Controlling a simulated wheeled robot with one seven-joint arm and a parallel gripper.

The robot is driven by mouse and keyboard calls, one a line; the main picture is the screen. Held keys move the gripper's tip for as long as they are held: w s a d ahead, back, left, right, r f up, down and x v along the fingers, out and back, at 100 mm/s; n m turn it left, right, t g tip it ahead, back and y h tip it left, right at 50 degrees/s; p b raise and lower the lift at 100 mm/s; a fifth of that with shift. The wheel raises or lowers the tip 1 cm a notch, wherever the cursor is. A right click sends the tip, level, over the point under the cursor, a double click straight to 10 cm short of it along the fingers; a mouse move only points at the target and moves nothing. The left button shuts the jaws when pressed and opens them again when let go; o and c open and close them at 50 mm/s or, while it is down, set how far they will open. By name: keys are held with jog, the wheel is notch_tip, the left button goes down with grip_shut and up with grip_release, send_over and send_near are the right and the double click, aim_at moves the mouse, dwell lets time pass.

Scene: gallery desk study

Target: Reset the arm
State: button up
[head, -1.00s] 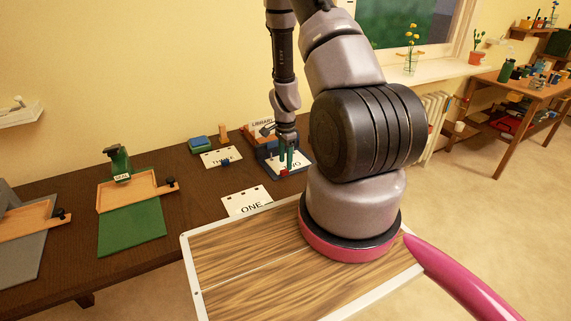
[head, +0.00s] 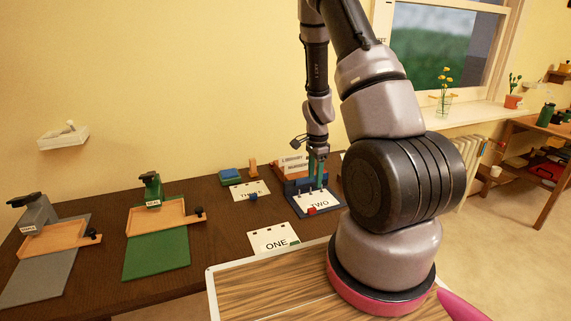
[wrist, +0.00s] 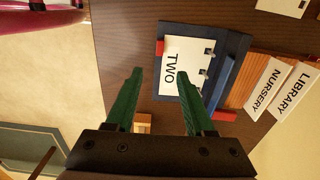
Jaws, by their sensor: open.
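My gripper (head: 317,172) is at the end of my arm over the back right of the dark desk, above the blue holder with the card marked TWO. In the wrist view its two green fingers (wrist: 158,100) are spread apart with nothing between them. The TWO card (head: 319,201) lies on the blue holder (head: 300,209); the card (wrist: 187,66) and the holder (wrist: 236,58) also show beyond the fingertips in the wrist view. Small red pieces (wrist: 224,115) sit at the holder's edges.
The ONE card (head: 273,242) and THREE card (head: 244,192) lie on the desk (head: 215,215). A green stamp (head: 152,188) and a grey stamp (head: 35,215) stand by wooden trays at left. LIBRARY and NURSERY labels (wrist: 270,85) are beside the blue holder. A window is behind my arm.

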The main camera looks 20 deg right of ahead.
jog(key=s+a+r+n+t+y, duration=0.1)
jog(key=s+a+r+n+t, duration=0.2)
jog(key=r, duration=1)
jog(key=a+r+n+t+y, duration=0.1)
jog(key=a+r+n, duration=0.3)
jog(key=r, duration=0.9)
jog(key=s+a+r+n+t, duration=0.1)
jog(key=s+a+r+n, duration=0.2)
jog(key=s+r, duration=0.4)
jog(key=s+a+r+n+t, duration=0.2)
jog(key=s+a+r+n, duration=0.1)
jog(key=s+r, duration=0.4)
jog(key=s, duration=0.2)
jog(key=shift+s+a, duration=0.2)
jog(key=shift+s, duration=0.15)
